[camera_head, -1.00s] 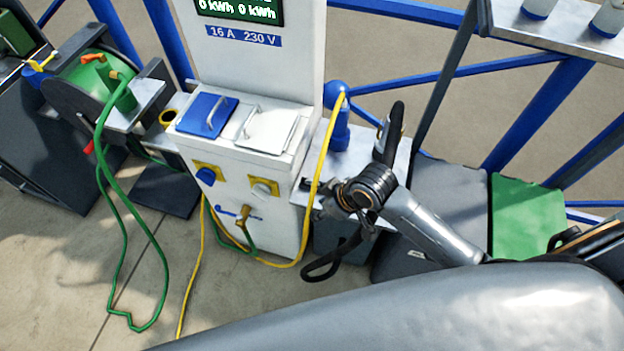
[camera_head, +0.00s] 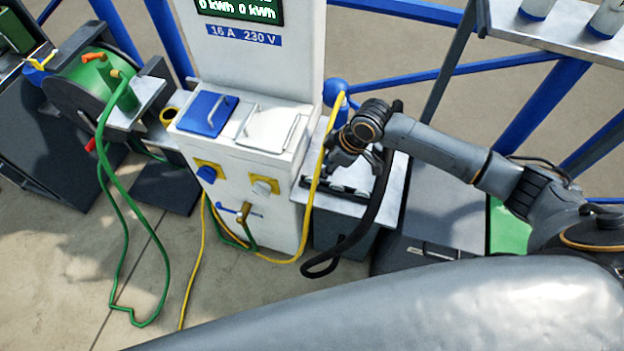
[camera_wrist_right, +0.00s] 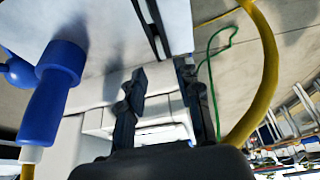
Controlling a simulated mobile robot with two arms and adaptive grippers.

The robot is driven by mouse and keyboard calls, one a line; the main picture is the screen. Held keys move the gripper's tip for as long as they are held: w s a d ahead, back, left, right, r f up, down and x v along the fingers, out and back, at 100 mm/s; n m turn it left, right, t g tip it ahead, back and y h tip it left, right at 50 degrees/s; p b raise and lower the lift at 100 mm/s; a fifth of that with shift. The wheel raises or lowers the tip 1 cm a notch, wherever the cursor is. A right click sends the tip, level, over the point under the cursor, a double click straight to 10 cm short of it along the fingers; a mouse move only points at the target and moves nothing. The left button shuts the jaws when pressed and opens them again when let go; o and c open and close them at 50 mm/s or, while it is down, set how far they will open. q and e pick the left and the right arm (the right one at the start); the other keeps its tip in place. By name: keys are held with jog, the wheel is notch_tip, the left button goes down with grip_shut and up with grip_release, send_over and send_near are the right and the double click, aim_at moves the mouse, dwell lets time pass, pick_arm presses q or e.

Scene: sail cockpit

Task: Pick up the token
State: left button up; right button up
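I cannot make out the token in either view; it may be too small or hidden by my gripper. My right gripper (camera_head: 346,160) is over the metal side shelf (camera_head: 393,197), just right of the white power pedestal (camera_head: 262,205). In the right wrist view its two dark fingers (camera_wrist_right: 162,78) are apart, with a clear gap and nothing visibly held between them. White surfaces show behind the fingers. My left gripper is in neither view.
A yellow cable (camera_head: 316,185) hangs close beside my right gripper and also shows in the right wrist view (camera_wrist_right: 268,70). A blue fitting (camera_wrist_right: 52,88) stands left of the fingers. A black hose (camera_head: 372,215) loops below the shelf. A green hose reel (camera_head: 85,90) stands left.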

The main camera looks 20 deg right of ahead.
aim_at(314, 179)
jog(key=shift+p+x, duration=0.5)
jog(key=shift+x, duration=3.05)
jog(key=shift+s, duration=0.15)
grip_shut()
